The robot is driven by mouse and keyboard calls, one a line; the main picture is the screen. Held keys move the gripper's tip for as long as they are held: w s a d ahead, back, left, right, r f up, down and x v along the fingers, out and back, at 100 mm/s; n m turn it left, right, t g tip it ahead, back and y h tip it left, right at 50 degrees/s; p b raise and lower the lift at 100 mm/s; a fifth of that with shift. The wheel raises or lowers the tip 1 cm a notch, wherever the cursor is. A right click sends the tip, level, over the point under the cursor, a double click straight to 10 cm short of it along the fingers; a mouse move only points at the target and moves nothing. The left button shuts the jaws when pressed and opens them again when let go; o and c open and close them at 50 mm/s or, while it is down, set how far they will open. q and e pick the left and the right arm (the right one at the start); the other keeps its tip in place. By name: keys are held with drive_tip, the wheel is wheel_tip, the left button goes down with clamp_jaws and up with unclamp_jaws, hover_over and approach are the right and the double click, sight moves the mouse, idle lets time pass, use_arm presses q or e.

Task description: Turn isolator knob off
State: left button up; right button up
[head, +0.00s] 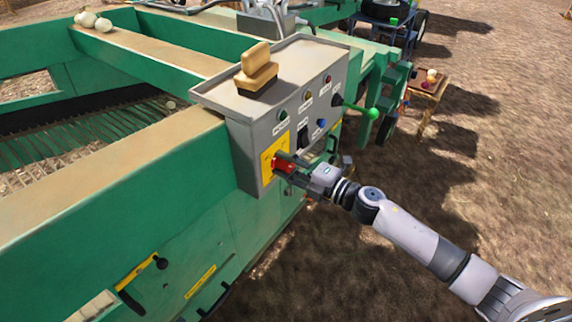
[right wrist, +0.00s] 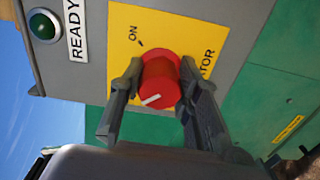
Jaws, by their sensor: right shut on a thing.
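The red isolator knob (head: 284,165) sits on a yellow plate (head: 269,158) at the lower front of the grey control box (head: 300,85). In the right wrist view the knob (right wrist: 160,82) has a white mark on its face, pointing away from the word ON on the yellow plate (right wrist: 120,45). My right gripper (head: 288,165) is shut on the knob, with one finger on each side of it, as the right wrist view (right wrist: 155,90) also shows. My left gripper is not in view.
A brush-like wooden block (head: 257,68) rests on top of the box. A green-tipped lever (head: 372,113) sticks out at the box's right. Buttons and a black switch (head: 303,138) are near the knob. Green machine frame (head: 150,195) lies left; open ground is right.

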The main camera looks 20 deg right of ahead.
drive_tip(key=shift+n, duration=0.3)
drive_tip(key=o, duration=1.1)
drive_tip(key=shift+o, duration=0.2)
drive_tip(key=v, duration=1.2)
drive_tip(key=shift+d+f, duration=0.1)
